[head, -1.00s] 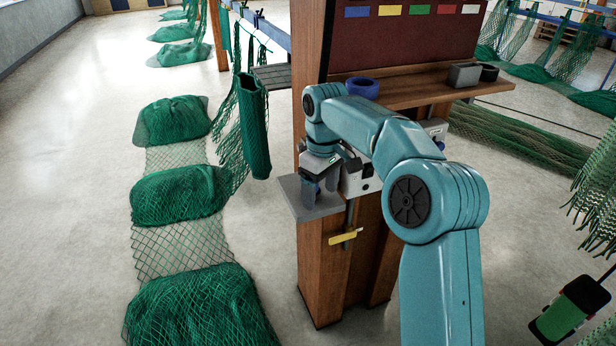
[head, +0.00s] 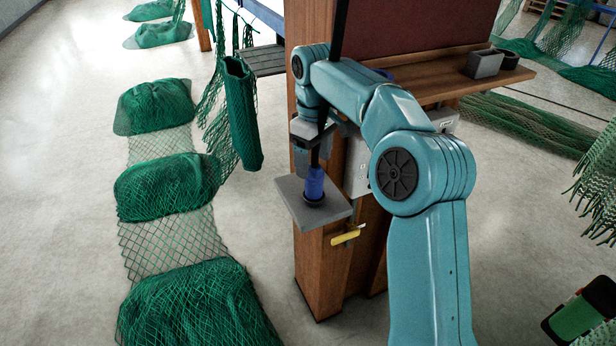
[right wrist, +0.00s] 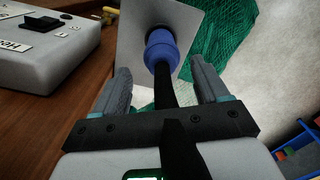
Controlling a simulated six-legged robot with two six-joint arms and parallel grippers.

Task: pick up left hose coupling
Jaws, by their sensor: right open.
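A blue hose coupling (head: 314,184) stands upright on a small grey shelf (head: 335,211) on the wooden post. A black hose (right wrist: 166,92) runs from the coupling toward my right gripper. My right gripper (head: 311,158) is open just above the coupling, with the hose passing between its fingers. In the right wrist view, the coupling (right wrist: 161,50) is beyond the fingertips, roughly centred between them, and the fingers do not touch it. My left gripper is not in view.
A white box (right wrist: 55,55) with a switch and label is fixed beside the shelf. A yellow-handled valve (head: 348,234) is below it. A wooden ledge (head: 440,78) holds a grey bin (head: 485,63). Green nets (head: 168,188) hang and lie on the left floor.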

